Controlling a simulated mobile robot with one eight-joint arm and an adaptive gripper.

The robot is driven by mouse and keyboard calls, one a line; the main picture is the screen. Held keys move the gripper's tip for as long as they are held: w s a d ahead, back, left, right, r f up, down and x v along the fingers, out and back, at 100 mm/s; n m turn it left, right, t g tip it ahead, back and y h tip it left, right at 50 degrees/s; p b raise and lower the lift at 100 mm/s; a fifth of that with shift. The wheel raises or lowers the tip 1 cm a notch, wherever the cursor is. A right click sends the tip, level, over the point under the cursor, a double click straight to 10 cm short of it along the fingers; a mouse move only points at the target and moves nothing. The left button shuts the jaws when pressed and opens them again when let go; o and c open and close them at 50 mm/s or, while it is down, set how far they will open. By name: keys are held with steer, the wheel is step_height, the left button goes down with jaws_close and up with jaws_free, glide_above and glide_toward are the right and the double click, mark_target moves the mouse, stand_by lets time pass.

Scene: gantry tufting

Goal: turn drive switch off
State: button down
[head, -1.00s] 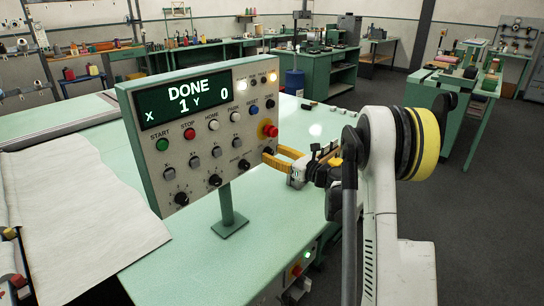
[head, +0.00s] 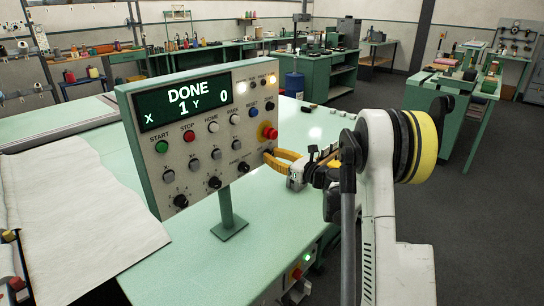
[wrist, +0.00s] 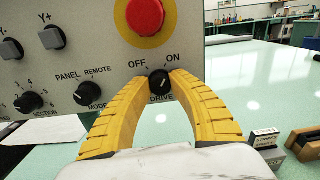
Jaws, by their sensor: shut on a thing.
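The control panel (head: 215,160) stands upright on a post on the green table; its display reads DONE, X 1, Y 0. The black drive switch (wrist: 160,82) is a round knob at the panel's lower right, under the OFF and ON labels. Its white mark seems to lean up and right, towards ON. My gripper (wrist: 161,76) has its two yellow fingers shut on the knob from both sides; the knob's edges are partly hidden by the tips. In the head view the yellow fingers (head: 285,155) reach the panel's right edge, and the knob is mostly hidden.
A red mushroom button (wrist: 145,14) on a yellow ring sits just above the knob. The black mode knob (wrist: 88,93) is to its left. Small blocks (wrist: 266,138) lie on the table at the right. White fabric (head: 75,215) lies left of the panel.

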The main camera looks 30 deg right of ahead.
steer(key=n+b, duration=0.2)
steer(key=n, duration=1.1)
steer(key=shift+a+f, duration=0.1)
steer(key=shift+a, duration=0.05)
steer(key=shift+n, duration=0.4)
stand_by(0.3)
steer(key=c, duration=1.1)
jaws_free()
steer(key=shift+c, duration=0.2)
steer(key=shift+s, duration=0.1)
